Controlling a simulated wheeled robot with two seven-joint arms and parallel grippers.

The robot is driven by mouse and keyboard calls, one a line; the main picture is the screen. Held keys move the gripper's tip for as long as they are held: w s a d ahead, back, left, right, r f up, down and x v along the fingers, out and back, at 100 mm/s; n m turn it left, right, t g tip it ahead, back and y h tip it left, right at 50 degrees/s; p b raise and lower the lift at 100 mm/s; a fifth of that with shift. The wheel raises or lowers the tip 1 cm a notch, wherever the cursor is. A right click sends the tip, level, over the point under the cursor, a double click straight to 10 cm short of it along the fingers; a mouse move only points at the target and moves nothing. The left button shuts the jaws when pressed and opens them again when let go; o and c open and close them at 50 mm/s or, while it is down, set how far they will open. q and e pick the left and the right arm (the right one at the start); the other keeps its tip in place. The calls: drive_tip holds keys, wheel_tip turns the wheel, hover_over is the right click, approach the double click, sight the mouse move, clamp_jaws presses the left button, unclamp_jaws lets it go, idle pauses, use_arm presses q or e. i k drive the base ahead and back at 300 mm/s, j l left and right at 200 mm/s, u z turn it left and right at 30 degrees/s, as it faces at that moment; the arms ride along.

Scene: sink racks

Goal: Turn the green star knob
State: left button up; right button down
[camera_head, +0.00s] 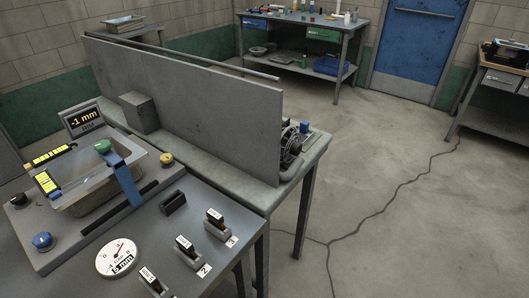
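Nothing touches the knob. Neither of my grippers is in view.
A blue knob (42,240), a yellow knob (166,160) and a black knob (20,200) are on the device. A round dial (118,258) and numbered black blocks (185,246) occupy the bench front. A tall grey panel (190,105) stands behind.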

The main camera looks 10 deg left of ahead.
sight(104, 147)
drive_tip(key=u, duration=1.4)
drive_tip(key=i+l+z, duration=0.1)
drive_tip(key=l, duration=0.3)
drive_tip(key=i+l, duration=0.1)
drive_tip(key=l, duration=0.3)
drive_tip(key=k+z, duration=0.05)
